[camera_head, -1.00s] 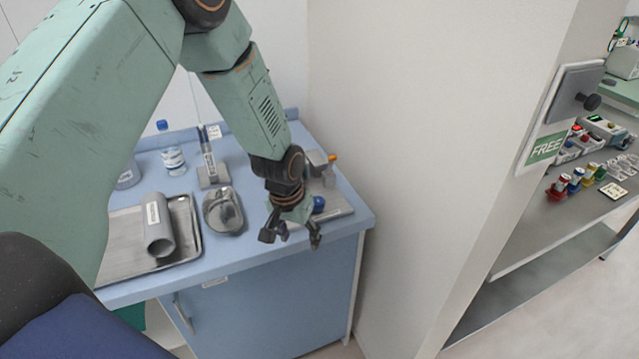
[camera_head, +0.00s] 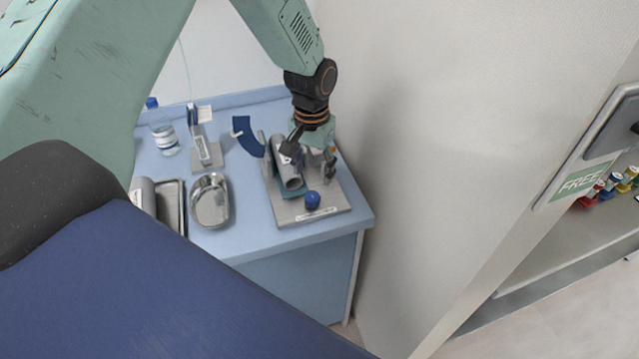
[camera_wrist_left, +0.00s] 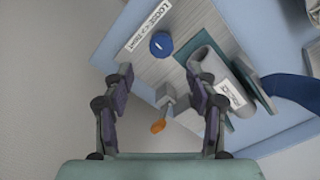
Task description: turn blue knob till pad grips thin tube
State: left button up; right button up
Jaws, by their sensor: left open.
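The blue knob (camera_head: 312,200) sits at the front of a grey fixture plate (camera_head: 335,207) on the blue counter. A grey labelled tube (camera_head: 288,178) lies in the fixture behind the knob, beside a teal pad (camera_wrist_left: 253,85). Whether pad and tube touch I cannot tell. My left gripper (camera_head: 311,163) is open above the plate, behind the knob, partly covering the tube. In the left wrist view the gripper (camera_wrist_left: 160,75) has its fingers spread, with the knob (camera_wrist_left: 161,44) beyond the gap and a "LOOSE – TIGHT" label next to it. The right gripper is out of view.
An orange-tipped part (camera_wrist_left: 158,126) is between the fingers. The wall is close on the right.

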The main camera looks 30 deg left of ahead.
aim_at(312, 195)
pick_arm(q)
jog(key=shift+w, duration=0.1)
jog(key=f, duration=0.7)
jog(key=shift+s+f, duration=0.3)
jog(key=shift+f, duration=0.05)
jog(key=shift+s+a, duration=0.1)
jog(key=shift+a, duration=0.05)
jog(key=shift+w, duration=0.2)
jog(key=c, duration=1.2)
